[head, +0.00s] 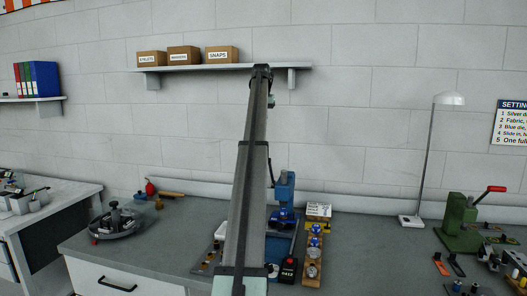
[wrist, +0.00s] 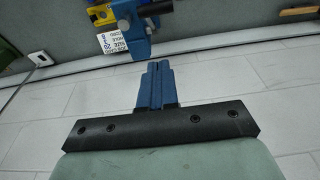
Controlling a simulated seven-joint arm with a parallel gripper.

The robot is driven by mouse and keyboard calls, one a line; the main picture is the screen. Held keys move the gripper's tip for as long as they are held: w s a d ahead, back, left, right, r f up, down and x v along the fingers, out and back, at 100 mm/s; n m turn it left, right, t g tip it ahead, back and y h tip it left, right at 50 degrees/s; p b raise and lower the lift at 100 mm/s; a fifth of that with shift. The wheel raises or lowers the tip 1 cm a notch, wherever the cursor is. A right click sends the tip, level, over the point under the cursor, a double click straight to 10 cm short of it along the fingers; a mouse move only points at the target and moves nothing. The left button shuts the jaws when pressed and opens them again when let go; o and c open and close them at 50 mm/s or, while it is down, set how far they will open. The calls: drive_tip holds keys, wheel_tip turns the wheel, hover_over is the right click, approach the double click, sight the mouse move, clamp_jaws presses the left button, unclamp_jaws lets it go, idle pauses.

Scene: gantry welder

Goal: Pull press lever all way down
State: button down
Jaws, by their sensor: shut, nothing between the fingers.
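A blue press (head: 284,190) stands on the bench, partly hidden behind my arm in the head view. A thin dark rod (head: 270,172), perhaps its lever, rises beside its top. In the wrist view the blue press (wrist: 128,18) is at the top edge, with a dark bar (wrist: 155,8) sticking out to the right. A green press (head: 462,218) at the right has a lever with a red grip (head: 496,189). My gripper (wrist: 157,66) shows blue fingers shut together, empty and apart from the blue press. In the head view the fingers are hidden.
A lamp (head: 430,160) stands farther right. A shelf (head: 215,68) with boxes is on the wall. A round tray (head: 115,222) is left.

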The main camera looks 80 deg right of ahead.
idle(0.3)
wheel_tip(320, 180, down, 13)
drive_tip(key=shift+r, duration=0.15)
drive_tip(key=shift+a+f, duration=0.15)
drive_tip(key=shift+f, duration=0.1)
idle(0.3)
idle(0.3)
